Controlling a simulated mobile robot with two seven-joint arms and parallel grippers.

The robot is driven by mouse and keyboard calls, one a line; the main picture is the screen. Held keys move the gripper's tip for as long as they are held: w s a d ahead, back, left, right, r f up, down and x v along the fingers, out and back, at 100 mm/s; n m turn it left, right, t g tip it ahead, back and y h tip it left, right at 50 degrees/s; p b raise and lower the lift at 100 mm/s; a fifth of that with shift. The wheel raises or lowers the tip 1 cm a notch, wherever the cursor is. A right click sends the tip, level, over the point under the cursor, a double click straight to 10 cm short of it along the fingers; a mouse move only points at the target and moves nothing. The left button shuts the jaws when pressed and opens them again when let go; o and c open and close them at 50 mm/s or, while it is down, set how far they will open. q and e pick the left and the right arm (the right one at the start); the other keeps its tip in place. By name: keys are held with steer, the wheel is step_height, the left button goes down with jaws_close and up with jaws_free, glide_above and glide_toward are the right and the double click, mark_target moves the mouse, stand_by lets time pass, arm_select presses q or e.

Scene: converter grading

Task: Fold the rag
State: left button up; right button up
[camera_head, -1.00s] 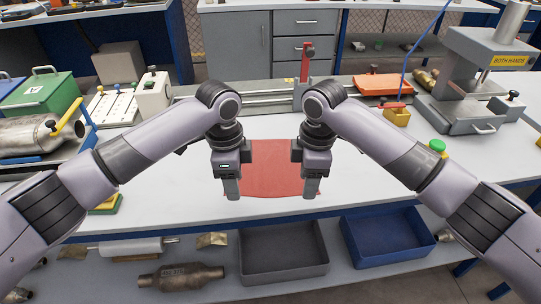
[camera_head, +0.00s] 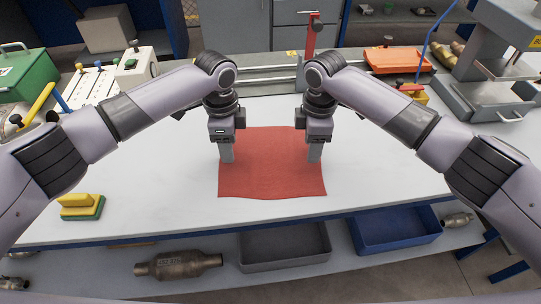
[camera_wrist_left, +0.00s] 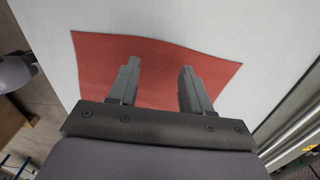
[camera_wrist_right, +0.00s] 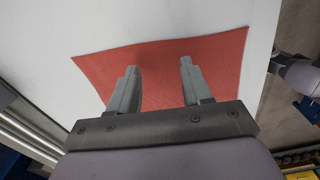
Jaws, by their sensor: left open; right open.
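The red rag (camera_head: 270,175) lies spread out flat on the white bench top, near its front edge. It also shows in the left wrist view (camera_wrist_left: 152,65) and in the right wrist view (camera_wrist_right: 165,65). My left gripper (camera_head: 227,160) is over the rag's left side, open, with nothing between its fingers (camera_wrist_left: 158,75). My right gripper (camera_head: 314,159) is over the rag's right side, open and empty, with its fingers apart (camera_wrist_right: 158,72). I cannot tell how high the fingertips are above the cloth.
A yellow and green sponge (camera_head: 80,206) lies on the bench at left. A grey bin (camera_head: 285,245) and a blue bin (camera_head: 395,230) stand on the lower shelf beside a metal converter (camera_head: 180,264). A grey press (camera_head: 490,95) stands at back right. The bench beside the rag is clear.

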arm_select(q)
steer(key=shift+f, duration=0.85)
arm_select(e)
steer(key=shift+f, duration=0.9)
arm_select(q)
steer(key=shift+f, duration=0.15)
arm_select(e)
steer(key=shift+f, duration=0.15)
arm_select(q)
jaws_close()
arm_select(e)
jaws_close()
steer(key=shift+r, duration=0.2)
